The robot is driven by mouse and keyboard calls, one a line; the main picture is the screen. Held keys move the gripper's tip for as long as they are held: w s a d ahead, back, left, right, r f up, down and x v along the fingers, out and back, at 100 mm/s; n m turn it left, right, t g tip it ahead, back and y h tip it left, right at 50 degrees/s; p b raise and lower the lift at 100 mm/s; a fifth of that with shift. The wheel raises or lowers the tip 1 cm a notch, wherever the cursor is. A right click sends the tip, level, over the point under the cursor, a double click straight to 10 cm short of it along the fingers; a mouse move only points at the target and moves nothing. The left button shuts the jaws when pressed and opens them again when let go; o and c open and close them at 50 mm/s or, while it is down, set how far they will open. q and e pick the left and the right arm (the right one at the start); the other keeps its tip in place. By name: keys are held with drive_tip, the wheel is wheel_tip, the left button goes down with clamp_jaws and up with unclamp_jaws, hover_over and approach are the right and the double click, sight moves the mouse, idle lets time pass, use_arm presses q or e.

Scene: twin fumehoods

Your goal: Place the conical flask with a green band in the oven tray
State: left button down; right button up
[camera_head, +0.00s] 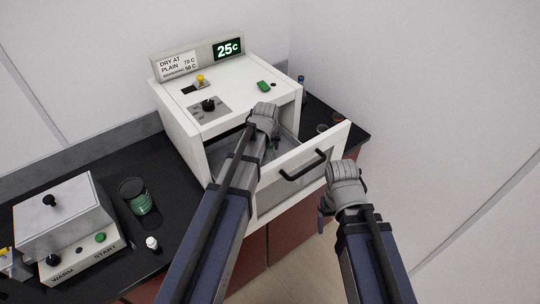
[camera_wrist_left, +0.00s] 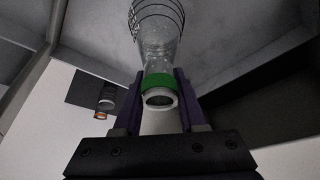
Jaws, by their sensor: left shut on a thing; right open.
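The conical flask with a green band (camera_wrist_left: 158,40) is clear glass and hangs in my left gripper (camera_wrist_left: 157,100), which is shut on its neck near the green band. In the head view my left gripper (camera_head: 273,140) is over the pulled-out oven tray (camera_head: 330,142), behind its front panel with the black handle. The flask is mostly hidden there by my arm, and I cannot tell whether its base touches the tray floor. My right gripper (camera_head: 325,203) is open and empty, just outside the tray front at the right.
The white oven (camera_head: 240,90) reads 25c. A lidded white heating unit (camera_head: 75,220), a glass beaker with green contents (camera_head: 140,200) and a small white bottle (camera_head: 152,243) stand on the black bench at the left. Small containers (camera_head: 302,84) stand right of the oven.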

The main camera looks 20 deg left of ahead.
use_arm(q)
drive_tip(key=shift+f+b, duration=1.75)
drive_tip(key=shift+f, duration=0.1)
drive_tip(key=shift+f, duration=0.15)
drive_tip(key=shift+c, duration=2.4)
unclamp_jaws()
drive_tip(key=p+v, duration=1.1)
drive_tip(key=v, duration=0.1)
drive_tip(key=shift+r, duration=0.25)
drive_tip(key=shift+w, duration=0.1)
